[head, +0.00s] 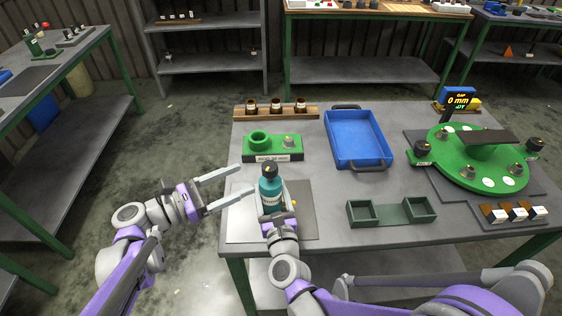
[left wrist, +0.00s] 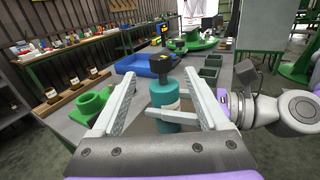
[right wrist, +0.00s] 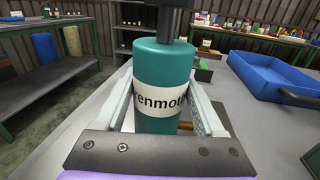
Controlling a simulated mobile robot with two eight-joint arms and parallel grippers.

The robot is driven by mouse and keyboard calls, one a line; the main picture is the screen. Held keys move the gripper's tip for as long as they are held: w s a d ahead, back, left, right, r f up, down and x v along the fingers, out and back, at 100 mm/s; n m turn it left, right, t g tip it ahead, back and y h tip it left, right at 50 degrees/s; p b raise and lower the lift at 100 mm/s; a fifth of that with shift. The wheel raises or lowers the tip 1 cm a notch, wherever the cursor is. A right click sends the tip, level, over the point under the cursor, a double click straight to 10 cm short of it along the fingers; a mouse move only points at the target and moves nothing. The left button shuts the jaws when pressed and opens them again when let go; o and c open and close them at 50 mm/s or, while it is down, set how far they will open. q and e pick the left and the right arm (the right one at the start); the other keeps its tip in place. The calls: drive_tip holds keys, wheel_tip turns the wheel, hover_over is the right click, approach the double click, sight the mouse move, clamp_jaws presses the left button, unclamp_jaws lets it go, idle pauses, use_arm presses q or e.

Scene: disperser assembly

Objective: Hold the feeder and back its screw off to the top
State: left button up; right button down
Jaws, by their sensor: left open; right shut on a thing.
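The feeder (head: 269,192) is a teal bottle with a white printed label and a dark screw top (head: 269,170). It stands upright over the grey mat at the front left of the table. My right gripper (head: 276,204) is shut on its body from the front; the right wrist view shows the feeder (right wrist: 165,70) between both fingers. My left gripper (head: 246,180) is open and empty, left of the feeder, its fingers pointing at it. In the left wrist view the feeder (left wrist: 165,100) and its dark top (left wrist: 162,65) appear between the spread fingers. Whether the base touches the mat is unclear.
A green fixture (head: 272,147) stands just behind the feeder, with a rack of brown bottles (head: 276,112) beyond. A blue tray (head: 357,140) is at the back middle. A green two-box holder (head: 391,213) and a green round station (head: 478,160) lie to the right.

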sight(270, 169)
use_arm(q)
drive_tip(key=x, duration=1.2)
clamp_jaws()
drive_tip(key=shift+n+t, duration=0.3)
drive_tip(key=shift+n, duration=0.1)
